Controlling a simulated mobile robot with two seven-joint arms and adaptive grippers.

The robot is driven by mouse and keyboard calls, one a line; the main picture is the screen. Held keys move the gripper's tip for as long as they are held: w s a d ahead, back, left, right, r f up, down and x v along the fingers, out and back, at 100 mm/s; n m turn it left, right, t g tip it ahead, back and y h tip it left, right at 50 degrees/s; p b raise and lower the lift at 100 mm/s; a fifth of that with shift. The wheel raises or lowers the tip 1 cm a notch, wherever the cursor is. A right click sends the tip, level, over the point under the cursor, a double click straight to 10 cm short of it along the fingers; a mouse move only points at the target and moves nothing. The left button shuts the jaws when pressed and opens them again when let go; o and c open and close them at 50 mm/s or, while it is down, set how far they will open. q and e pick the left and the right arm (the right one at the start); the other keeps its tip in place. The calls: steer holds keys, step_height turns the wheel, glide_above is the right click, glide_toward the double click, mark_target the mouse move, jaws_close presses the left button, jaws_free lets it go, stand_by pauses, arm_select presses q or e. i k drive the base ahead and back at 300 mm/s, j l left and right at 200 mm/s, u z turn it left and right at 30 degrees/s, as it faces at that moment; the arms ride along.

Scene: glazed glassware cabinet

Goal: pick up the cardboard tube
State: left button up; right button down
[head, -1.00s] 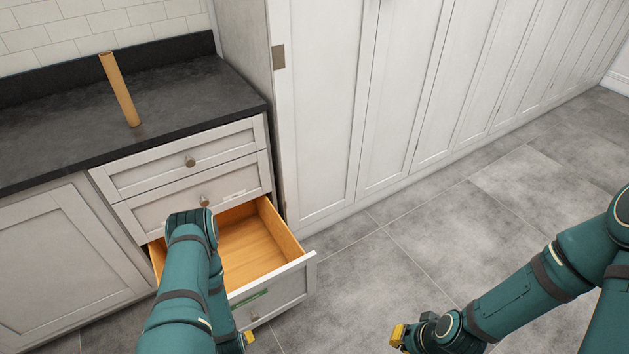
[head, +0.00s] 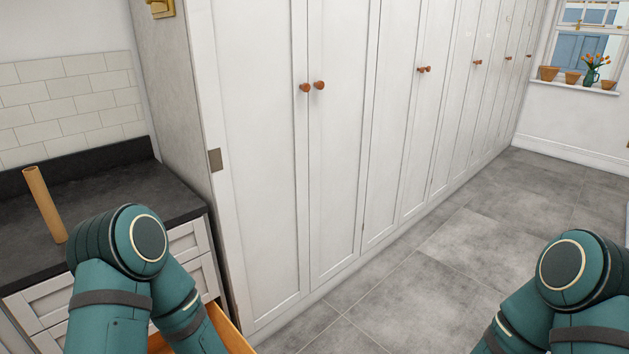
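Nothing I can see is touching the tube.
An open wooden drawer (head: 228,332) shows partly behind my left arm. Tall white cabinet doors (head: 334,140) with round knobs line the wall. The grey tiled floor (head: 440,260) to the right is clear. Flower pots (head: 549,73) stand on a far windowsill.

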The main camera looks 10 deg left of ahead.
mark_target(34, 179)
steer(key=u, duration=1.3)
